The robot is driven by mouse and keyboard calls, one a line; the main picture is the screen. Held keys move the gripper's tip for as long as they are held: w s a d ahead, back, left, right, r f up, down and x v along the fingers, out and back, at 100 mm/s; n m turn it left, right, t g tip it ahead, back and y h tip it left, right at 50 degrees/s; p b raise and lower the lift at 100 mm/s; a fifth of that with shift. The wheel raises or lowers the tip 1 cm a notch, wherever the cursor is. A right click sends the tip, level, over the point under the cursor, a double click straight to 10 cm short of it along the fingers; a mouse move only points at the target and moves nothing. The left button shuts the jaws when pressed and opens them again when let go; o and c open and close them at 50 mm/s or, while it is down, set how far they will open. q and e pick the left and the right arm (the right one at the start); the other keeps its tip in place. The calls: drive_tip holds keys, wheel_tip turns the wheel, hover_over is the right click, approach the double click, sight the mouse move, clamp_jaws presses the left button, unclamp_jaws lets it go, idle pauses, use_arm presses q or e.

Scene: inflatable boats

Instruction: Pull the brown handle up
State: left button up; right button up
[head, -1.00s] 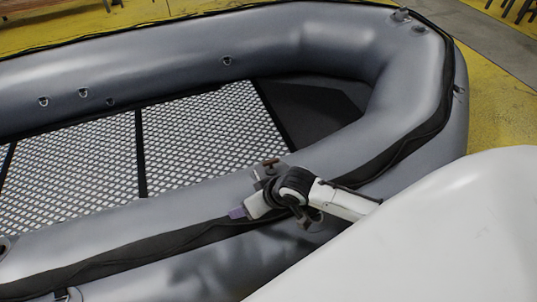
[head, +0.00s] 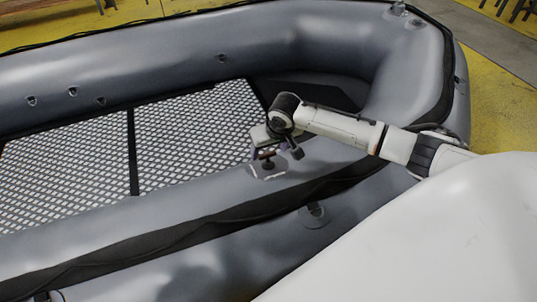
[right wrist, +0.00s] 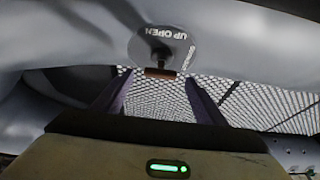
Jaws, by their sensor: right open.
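The brown handle (right wrist: 160,73) is a short bar on a dark stem, standing on a round grey plate (right wrist: 163,47) marked "UP OPEN" in the right wrist view. In the head view the plate (head: 268,171) sits on top of the boat's near tube, with the handle (head: 267,154) just above it. My right gripper (head: 268,157) is open at the handle. In the right wrist view its two purple fingers (right wrist: 158,77) stand on either side of the brown bar, with gaps on both sides. My left gripper is not in view.
The grey inflatable boat (head: 130,236) fills most of the head view. Its patterned floor (head: 190,132) lies beyond the near tube. A large white surface fills the lower right corner. Yellow floor (head: 485,105) shows at the right.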

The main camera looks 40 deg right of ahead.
drive_tip(key=shift+x, duration=0.9)
drive_tip(key=shift+w+f, duration=0.15)
